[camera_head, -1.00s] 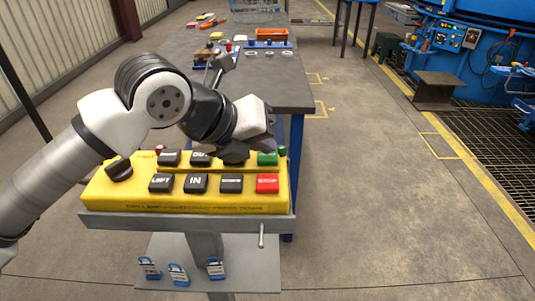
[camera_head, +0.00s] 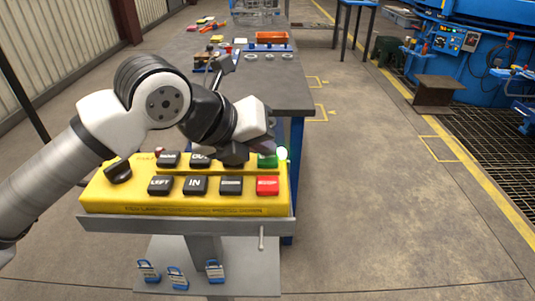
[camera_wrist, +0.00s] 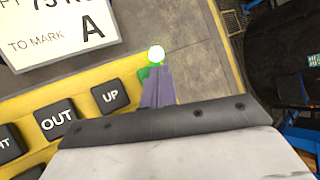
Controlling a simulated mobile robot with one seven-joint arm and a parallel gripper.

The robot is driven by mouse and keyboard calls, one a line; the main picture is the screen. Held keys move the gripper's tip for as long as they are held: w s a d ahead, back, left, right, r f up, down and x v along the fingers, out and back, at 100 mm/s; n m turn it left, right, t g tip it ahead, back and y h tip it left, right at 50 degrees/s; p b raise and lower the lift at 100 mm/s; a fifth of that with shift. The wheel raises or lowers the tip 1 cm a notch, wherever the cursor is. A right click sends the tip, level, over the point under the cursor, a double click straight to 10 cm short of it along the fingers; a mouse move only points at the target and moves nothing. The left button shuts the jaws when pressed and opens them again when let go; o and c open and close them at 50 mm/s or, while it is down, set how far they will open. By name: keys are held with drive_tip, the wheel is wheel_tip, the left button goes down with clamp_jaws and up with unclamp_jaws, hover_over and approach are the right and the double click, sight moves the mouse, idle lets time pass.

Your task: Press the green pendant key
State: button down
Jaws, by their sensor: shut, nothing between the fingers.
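The yellow pendant box (camera_head: 150,207) stands on a grey stand in front of me, with black keys and a red key (camera_head: 267,185). The green key (camera_head: 267,161) is at the right end of its far row. It also shows in the wrist view (camera_wrist: 144,75), mostly hidden behind my fingers. My gripper (camera_head: 265,146) is shut and empty, pointing down with its tips at the green key. The tips (camera_wrist: 157,72) overlap the key in the wrist view and appear to touch it. A small round lamp (camera_head: 282,153) beside the key glows bright, greenish white.
A black knob (camera_head: 118,171) sits at the box's left end. A grey workbench (camera_head: 270,95) with an orange tray (camera_head: 271,36) stands behind. A white sign (camera_wrist: 60,30) lies beyond the keys in the wrist view.

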sight(263, 160)
drive_tip(key=shift+r, duration=0.65)
drive_tip(key=shift+r, duration=0.1)
drive_tip(key=shift+r+p, duration=1.5)
drive_tip(key=shift+r, duration=0.95)
